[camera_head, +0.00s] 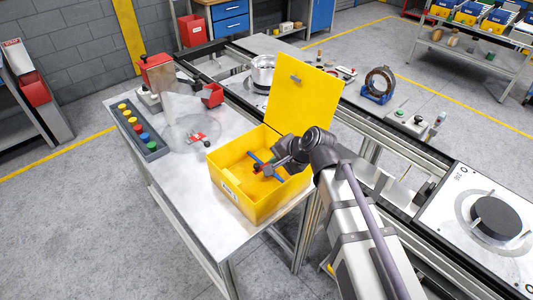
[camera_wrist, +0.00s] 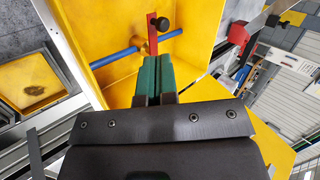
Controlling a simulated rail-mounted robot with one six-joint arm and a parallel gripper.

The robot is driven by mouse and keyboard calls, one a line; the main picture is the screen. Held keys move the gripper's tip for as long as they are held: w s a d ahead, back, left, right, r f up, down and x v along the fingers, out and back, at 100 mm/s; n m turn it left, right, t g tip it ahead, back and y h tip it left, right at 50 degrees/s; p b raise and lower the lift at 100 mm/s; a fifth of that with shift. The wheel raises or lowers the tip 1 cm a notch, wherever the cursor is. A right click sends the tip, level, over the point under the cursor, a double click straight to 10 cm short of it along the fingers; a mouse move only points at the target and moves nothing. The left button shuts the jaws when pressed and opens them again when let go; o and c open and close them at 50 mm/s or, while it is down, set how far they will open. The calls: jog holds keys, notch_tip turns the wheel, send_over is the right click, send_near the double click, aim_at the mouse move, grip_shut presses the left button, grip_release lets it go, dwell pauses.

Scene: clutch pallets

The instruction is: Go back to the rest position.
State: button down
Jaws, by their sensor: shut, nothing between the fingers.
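My gripper (camera_head: 286,160) hangs over the right part of an open yellow box (camera_head: 234,190) on the steel table. In the wrist view its green fingertips (camera_wrist: 154,68) are closed together with nothing between them. Beyond the fingertips, a blue rod (camera_wrist: 115,57) with a brass-coloured middle and a red lever (camera_wrist: 153,28) with a black knob lie in the box. The fingertips overlap this part in the picture; I cannot tell whether they touch it. In the head view, blue (camera_head: 259,159) shows inside the box, and my wrist hides some of the interior.
The box's yellow lid (camera_head: 296,105) stands open close behind my wrist. A clear dome (camera_head: 190,125) and a tray of coloured knobs (camera_head: 139,130) are at the table's left. A conveyor with pallets runs behind, carrying a metal pot (camera_head: 263,69) and a ring on a blue stand (camera_head: 378,85).

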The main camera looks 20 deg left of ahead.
jog(key=shift+v, duration=0.85)
jog(key=s+d+f+n+h, duration=0.1)
jog(key=s+d+h, duration=0.1)
jog(key=d, duration=1)
jog(key=s+d+f+g+h, duration=0.1)
jog(key=d+f+h, duration=0.1)
jog(key=d, duration=1)
jog(key=s+d+f+n+h, duration=0.1)
jog(key=d+h, duration=0.3)
jog(key=d, duration=0.8)
jog(key=shift+s+f+n+g+b, duration=0.3)
jog(key=shift+s+f+g+b, duration=0.15)
jog(key=shift+s+f, duration=0.35)
